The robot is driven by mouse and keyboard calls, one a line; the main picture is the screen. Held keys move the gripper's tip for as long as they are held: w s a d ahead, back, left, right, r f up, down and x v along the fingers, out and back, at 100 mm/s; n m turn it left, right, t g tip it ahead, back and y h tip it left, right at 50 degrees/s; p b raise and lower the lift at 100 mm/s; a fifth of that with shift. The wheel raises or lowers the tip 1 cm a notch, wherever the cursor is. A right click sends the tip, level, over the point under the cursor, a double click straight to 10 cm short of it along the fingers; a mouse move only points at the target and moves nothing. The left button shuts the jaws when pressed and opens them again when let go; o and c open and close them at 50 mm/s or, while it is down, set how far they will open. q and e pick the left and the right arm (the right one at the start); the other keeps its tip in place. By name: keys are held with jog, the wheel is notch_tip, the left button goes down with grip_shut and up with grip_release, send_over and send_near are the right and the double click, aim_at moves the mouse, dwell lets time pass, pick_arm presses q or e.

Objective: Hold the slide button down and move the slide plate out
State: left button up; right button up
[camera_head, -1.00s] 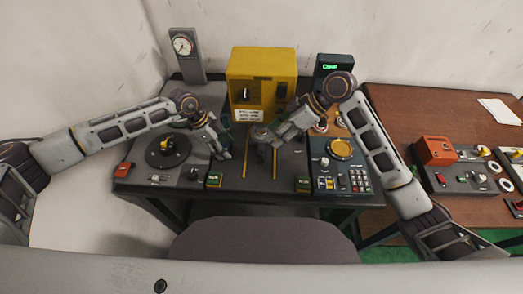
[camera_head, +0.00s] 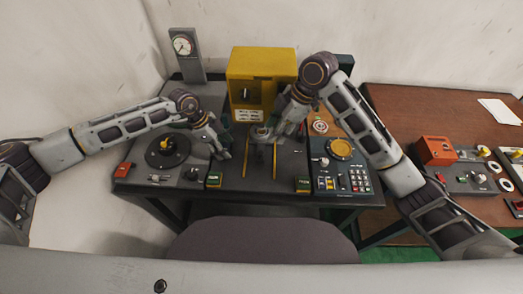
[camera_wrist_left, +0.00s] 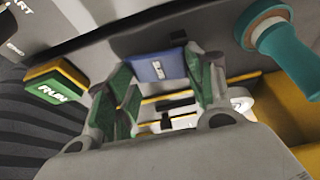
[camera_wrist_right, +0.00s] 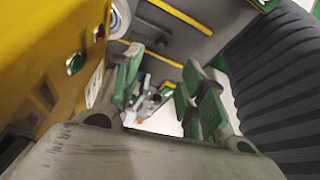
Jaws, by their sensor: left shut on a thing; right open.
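The blue slide button (camera_wrist_left: 165,66) shows in the left wrist view between the green-padded fingertips of my left gripper (camera_wrist_left: 165,88). The left gripper is shut on it; whether the button is pressed down cannot be told. In the head view that gripper (camera_head: 222,153) stands left of the yellow guide lines and hides the button. The pale slide plate (camera_head: 262,131) lies between the lines, in front of the yellow machine. My right gripper (camera_head: 277,135) is open at the plate's right side. In the right wrist view a pale surface and a metal part show between its fingers (camera_wrist_right: 165,90).
The yellow machine (camera_head: 263,72) stands close behind the grippers. A green RUN button (camera_wrist_left: 58,88) and a teal-handled knob (camera_wrist_left: 280,40) are near the left gripper. The console's front middle is clear.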

aim_at(260, 153)
jog(key=shift+f, duration=0.1)
jog(key=shift+x, duration=5.95)
grip_shut()
